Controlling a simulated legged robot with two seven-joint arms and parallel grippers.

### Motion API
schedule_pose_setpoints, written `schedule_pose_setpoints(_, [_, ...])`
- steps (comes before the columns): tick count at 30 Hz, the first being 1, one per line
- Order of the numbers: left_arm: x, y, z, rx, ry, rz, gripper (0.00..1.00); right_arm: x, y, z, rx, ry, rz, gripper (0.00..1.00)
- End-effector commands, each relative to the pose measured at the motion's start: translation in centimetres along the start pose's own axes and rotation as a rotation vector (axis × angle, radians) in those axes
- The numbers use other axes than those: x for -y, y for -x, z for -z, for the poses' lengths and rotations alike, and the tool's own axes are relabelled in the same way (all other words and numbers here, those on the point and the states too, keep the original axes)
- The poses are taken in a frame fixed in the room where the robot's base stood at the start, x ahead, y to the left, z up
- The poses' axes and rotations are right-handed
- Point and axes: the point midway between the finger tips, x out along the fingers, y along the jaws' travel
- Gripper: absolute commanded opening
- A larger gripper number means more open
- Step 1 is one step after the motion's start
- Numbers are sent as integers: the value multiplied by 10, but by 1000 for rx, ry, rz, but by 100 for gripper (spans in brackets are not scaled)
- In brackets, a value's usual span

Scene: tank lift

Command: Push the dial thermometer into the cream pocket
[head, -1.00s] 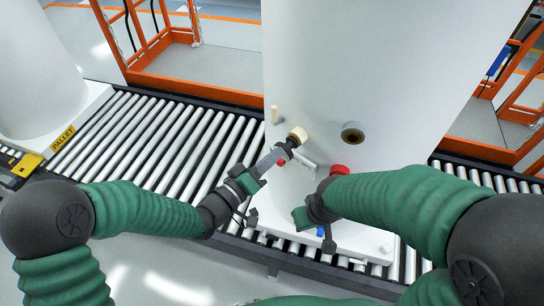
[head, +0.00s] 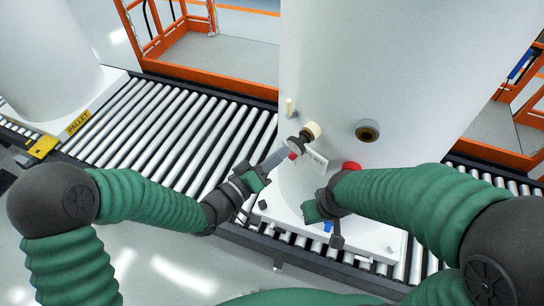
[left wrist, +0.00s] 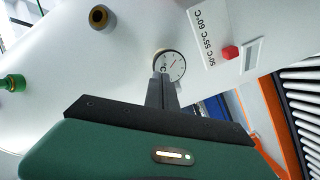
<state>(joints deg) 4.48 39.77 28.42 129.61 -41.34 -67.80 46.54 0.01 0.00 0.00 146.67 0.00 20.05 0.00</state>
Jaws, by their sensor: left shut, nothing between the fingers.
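The dial thermometer (head: 299,140) is dark from the side and sits at the mouth of the cream pocket (head: 313,130) on the white tank; how deep it is in, I cannot tell. In the left wrist view its round white dial (left wrist: 171,65) faces me. My left gripper (head: 282,154) is shut and empty, its fingertips (left wrist: 163,78) at the lower edge of the dial. They touch it or are very close. The cream pocket is hidden behind the dial in the wrist view. My right gripper (head: 322,215) hangs low before the tank, its jaws unclear.
A brown port (head: 368,130) is right of the cream pocket. A red part (head: 351,166) is partly behind my right arm. A temperature label (left wrist: 208,38) and red knob (left wrist: 230,52) are near the dial. The tank's white pallet (head: 370,240) rests on the roller conveyor (head: 150,135).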

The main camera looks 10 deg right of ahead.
Motion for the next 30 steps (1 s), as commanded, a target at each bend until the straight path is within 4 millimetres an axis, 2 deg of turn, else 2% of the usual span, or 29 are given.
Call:
schedule_pose_setpoints(5, [2, 9, 0, -2, -1, 2, 0, 0, -3, -1, 0, 0, 0, 36])
schedule_pose_setpoints(8, [3, 29, 0, -2, 0, 5, 0, 0, -7, -2, 0, 0, 0, 36])
schedule_pose_setpoints(17, [4, 108, 0, -2, 1, 7, 0, 0, -17, -4, 0, 0, 0, 36])
schedule_pose_setpoints(19, [-6, 115, 8, 1, 9, 6, 0, 0, 9, 2, 2, 0, 0, 36])
schedule_pose_setpoints(24, [-4, 131, 7, 3, 10, 7, 0, 0, 43, 10, -1, 0, 0, 36])
schedule_pose_setpoints(26, [-5, 136, 5, 3, 10, 5, 0, 0, 52, 12, -1, 0, 0, 36])
schedule_pose_setpoints(30, [1, 157, 2, 1, 4, 6, 0, 0, 54, 13, 0, 0, 0, 36])
